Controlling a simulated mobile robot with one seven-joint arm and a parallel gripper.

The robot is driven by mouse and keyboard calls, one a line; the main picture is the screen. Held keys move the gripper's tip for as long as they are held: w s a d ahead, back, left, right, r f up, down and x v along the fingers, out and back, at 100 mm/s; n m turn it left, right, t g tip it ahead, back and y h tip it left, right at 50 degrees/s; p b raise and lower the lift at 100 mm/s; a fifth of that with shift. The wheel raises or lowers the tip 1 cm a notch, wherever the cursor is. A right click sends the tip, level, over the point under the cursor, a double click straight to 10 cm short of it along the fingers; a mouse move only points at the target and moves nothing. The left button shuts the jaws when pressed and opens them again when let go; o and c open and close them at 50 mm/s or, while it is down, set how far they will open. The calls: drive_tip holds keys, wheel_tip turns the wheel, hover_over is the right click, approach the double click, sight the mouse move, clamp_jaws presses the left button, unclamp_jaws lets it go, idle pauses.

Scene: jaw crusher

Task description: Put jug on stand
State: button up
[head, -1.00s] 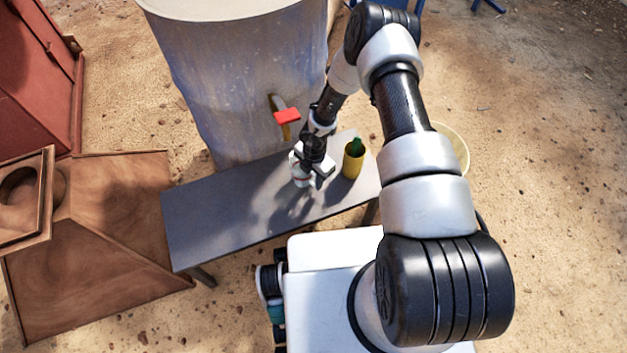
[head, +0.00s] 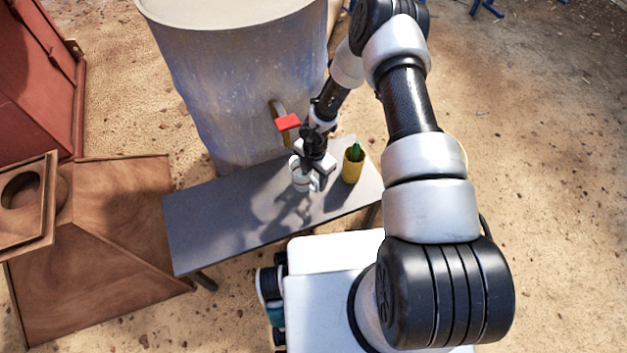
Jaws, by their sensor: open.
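The stand (head: 215,220) is a long grey bench in front of the tank. A small white jug (head: 299,181) with a reddish band is at the right half of the stand and appears to stand upright on it. My gripper (head: 318,182) is open, close against the right side of the jug and partly covering it. I cannot tell whether the fingers touch the jug.
A large grey tank (head: 240,80) with a red-handled tap (head: 287,122) stands behind the stand. A yellow cup (head: 353,167) with something green in it is right of my gripper. A brown wooden structure (head: 90,260) is at left. The stand's left half is clear.

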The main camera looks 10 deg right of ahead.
drive_tip(key=shift+r+p, duration=0.35)
drive_tip(key=shift+r, duration=1.45)
